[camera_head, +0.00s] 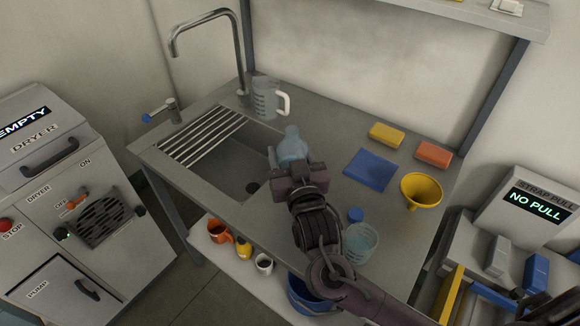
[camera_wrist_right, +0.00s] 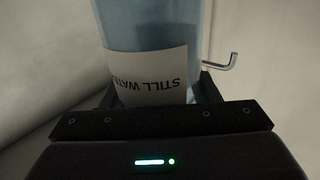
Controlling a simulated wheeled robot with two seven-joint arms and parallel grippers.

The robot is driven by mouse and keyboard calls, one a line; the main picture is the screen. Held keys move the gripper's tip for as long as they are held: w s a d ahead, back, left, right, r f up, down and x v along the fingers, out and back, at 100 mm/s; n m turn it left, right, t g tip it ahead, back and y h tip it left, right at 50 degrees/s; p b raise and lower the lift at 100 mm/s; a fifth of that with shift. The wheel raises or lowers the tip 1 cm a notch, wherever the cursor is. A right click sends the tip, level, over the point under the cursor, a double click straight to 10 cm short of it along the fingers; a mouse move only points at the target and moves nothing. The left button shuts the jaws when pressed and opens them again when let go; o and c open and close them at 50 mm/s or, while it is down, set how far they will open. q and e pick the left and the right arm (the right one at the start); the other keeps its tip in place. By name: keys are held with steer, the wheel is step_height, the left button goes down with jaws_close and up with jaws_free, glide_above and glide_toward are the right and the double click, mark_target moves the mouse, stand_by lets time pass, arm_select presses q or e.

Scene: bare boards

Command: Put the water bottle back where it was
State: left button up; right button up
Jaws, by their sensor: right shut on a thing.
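The water bottle (camera_head: 292,146) is a clear bluish bottle at the right edge of the sink, over the steel counter (camera_head: 330,140). In the right wrist view the bottle (camera_wrist_right: 155,28) fills the top middle, with a white label reading "STILL WATER" upside down. My right gripper (camera_head: 288,168) is shut on the bottle, with a finger on each side of it. The bottle looks about upright; whether its base touches the counter is hidden behind my gripper. My left gripper is not in view.
A clear jug (camera_head: 266,98) stands behind the bottle. The sink (camera_head: 235,165) lies to its left. To the right are a blue cloth (camera_head: 370,169), yellow sponge (camera_head: 386,135), orange sponge (camera_head: 433,154), yellow funnel (camera_head: 422,190), blue cap (camera_head: 355,215) and clear cup (camera_head: 360,243).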

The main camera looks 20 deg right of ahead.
step_height(320, 180, down, 4)
steer(key=shift+f, duration=0.1)
steer(key=shift+f, duration=0.1)
steer(key=o, duration=1.2)
steer(key=s, duration=0.4)
steer(key=s+b, duration=0.1)
steer(key=s, duration=0.7)
steer(key=shift+a+b, duration=0.25)
steer(key=shift+b, duration=0.15)
